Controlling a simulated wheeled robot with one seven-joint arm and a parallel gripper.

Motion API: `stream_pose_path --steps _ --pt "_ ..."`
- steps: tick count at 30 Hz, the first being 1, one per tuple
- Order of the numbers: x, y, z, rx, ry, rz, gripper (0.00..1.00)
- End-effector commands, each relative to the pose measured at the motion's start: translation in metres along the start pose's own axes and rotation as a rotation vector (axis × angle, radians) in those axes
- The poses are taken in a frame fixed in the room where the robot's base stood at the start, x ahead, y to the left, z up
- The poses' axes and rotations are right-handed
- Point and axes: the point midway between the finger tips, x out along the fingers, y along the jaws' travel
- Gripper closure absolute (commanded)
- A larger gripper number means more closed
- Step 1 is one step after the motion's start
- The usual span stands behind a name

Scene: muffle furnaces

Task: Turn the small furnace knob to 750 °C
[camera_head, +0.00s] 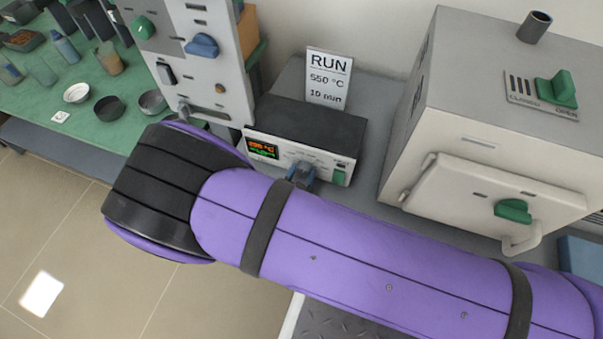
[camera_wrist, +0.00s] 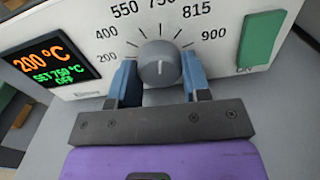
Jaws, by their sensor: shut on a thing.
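The small furnace knob (camera_wrist: 160,63) is a round grey dial on a white front panel, ringed by printed marks from 200 to 900. My gripper (camera_wrist: 160,72) has its two blue fingers on either side of the knob and is shut on it. The display (camera_wrist: 50,62) reads 200 °C, SET 750 °C and OFF. In the head view, the low unit with this panel (camera_head: 342,178) has a dark top, and my gripper (camera_head: 301,173) is at its front. The knob is hidden there.
A card (camera_head: 329,77) reads RUN, 550 °C, 10 min. A green switch (camera_wrist: 261,40) is right of the dial. A large grey furnace (camera_head: 490,110) with its door shut stands to the right. An upright panel (camera_head: 205,75) with green and blue knobs stands to the left.

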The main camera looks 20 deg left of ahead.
Motion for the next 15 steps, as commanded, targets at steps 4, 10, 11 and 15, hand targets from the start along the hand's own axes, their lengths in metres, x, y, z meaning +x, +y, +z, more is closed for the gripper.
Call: stream_pose_path --steps 4,10,11,15 --pt "-0.0006 0.0001 -0.0006 0.005 0.002 0.000 0.80" --pt "-0.0007 0.0001 -0.0007 0.005 0.002 0.000 0.80" --pt "-0.0007 0.0001 -0.0007 0.005 0.002 0.000 0.80" --pt "-0.0006 0.0000 -0.0006 0.004 0.002 0.000 0.33"
